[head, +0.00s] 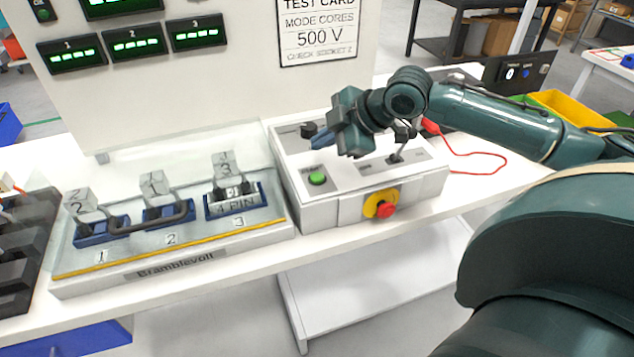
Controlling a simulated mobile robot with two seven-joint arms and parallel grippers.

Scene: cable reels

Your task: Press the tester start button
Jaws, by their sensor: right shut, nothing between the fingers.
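The tester is a white box (321,215) on the bench, with a green button (317,178) on the left of its top panel. A red knob on a yellow plate (381,204) is on its front face. A toggle lever (397,156) stands on the right of the top panel. My right gripper (318,138) is shut and empty, above the back part of the panel, behind the green button and apart from it. My right arm reaches in from the right. My left gripper is not in view.
Left of the tester is a socket tray (170,268) with several numbered plugs. A panel with green displays (139,40) and a test card (316,38) stands behind. A red cable (487,171) lies on the bench at right, near a yellow bin (570,106).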

